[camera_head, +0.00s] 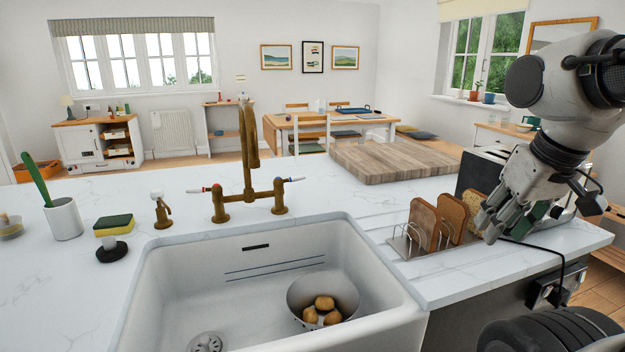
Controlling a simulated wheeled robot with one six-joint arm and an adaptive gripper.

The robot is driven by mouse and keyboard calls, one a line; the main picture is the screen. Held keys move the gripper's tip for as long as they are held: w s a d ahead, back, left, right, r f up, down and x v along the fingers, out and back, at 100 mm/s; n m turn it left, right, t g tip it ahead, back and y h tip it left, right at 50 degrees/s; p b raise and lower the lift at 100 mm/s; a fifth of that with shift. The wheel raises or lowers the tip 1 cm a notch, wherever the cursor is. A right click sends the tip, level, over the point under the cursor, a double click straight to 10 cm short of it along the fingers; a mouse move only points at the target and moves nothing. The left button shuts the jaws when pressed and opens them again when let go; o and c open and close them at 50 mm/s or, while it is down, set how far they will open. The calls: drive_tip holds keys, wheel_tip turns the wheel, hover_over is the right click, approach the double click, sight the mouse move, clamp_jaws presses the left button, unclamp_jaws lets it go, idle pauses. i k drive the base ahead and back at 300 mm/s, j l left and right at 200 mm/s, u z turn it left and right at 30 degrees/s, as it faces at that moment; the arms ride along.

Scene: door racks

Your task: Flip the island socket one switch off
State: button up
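The island socket (547,287) is a metal plate on the dark end side of the island, below the worktop edge at the lower right. A black plug and cable are at it. Its switches are too small to make out, so I cannot tell which is on or off. My gripper (492,232) hangs from the right, pointing down over the worktop beside the toast rack, above and left of the socket and apart from it. Its fingers are seen from the side, and whether they are open or shut is unclear.
A toast rack (416,243) with bread slices stands close left of my gripper. A dark toaster (470,172) sits behind it, with a black cable (535,247) crossing the worktop. The sink (150,300) holds a colander (345,290) of potatoes. A wooden board (390,160) lies behind.

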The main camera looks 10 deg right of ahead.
sight(548, 289)
drive_tip(key=l+z, duration=0.2)
drive_tip(key=z, duration=0.45)
drive_tip(key=j+z, duration=0.2)
drive_tip(key=z, duration=0.55)
